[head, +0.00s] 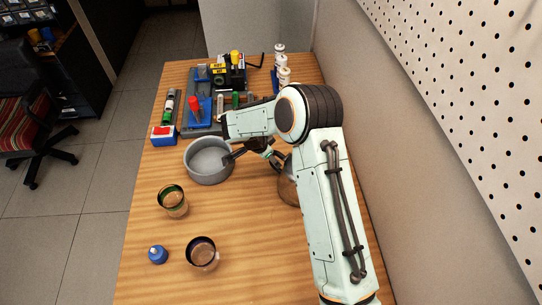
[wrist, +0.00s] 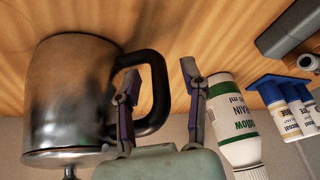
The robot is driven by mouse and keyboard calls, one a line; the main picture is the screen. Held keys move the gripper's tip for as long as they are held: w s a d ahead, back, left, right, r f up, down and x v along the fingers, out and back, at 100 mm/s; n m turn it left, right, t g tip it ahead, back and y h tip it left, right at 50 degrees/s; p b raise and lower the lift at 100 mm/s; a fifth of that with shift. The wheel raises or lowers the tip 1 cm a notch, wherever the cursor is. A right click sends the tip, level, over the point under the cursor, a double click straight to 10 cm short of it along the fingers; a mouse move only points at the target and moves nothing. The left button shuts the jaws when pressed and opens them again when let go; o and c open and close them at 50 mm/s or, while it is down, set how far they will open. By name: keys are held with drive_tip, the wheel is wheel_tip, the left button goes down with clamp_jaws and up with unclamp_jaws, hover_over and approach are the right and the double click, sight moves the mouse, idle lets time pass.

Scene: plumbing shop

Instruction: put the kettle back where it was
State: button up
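The metallic kettle (wrist: 70,95), with a black loop handle (wrist: 160,95), fills the left of the wrist view, its lid toward the bottom of the picture. In the head view a brownish part of what looks like the kettle (head: 287,188) shows beside my arm, which hides the rest. My gripper (wrist: 160,86) is open at the handle: one finger overlaps the handle's loop and the other stands just right of its outer side. I cannot tell whether either finger touches it. In the head view my gripper (head: 258,157) is beside the grey pot.
An open grey pot (head: 208,165) stands just left of my gripper. Two cups (head: 172,203) (head: 202,258) and a small blue bottle (head: 158,255) are nearer. A tool tray (head: 188,122) and white bottles (head: 281,62) are at the back. A wall runs along the right.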

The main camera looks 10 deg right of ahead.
drive_tip(key=shift+r, duration=0.15)
drive_tip(key=s+r+n, duration=0.1)
drive_tip(key=s+r, duration=0.3)
drive_tip(key=r, duration=0.4)
drive_tip(key=s+r+n, duration=0.2)
drive_tip(key=s+r, duration=0.2)
drive_tip(key=r, duration=0.4)
drive_tip(key=s+d+r+n+g+y, duration=0.1)
drive_tip(key=s+n, duration=0.3)
drive_tip(key=s, duration=0.8)
drive_tip(key=s+d+r+n+g+y, duration=0.2)
drive_tip(key=s+n, duration=0.3)
drive_tip(key=s, duration=0.8)
drive_tip(key=shift+d+r+n+y, duration=0.3)
drive_tip(key=shift+r+y, duration=0.25)
drive_tip(key=shift+y, duration=0.15)
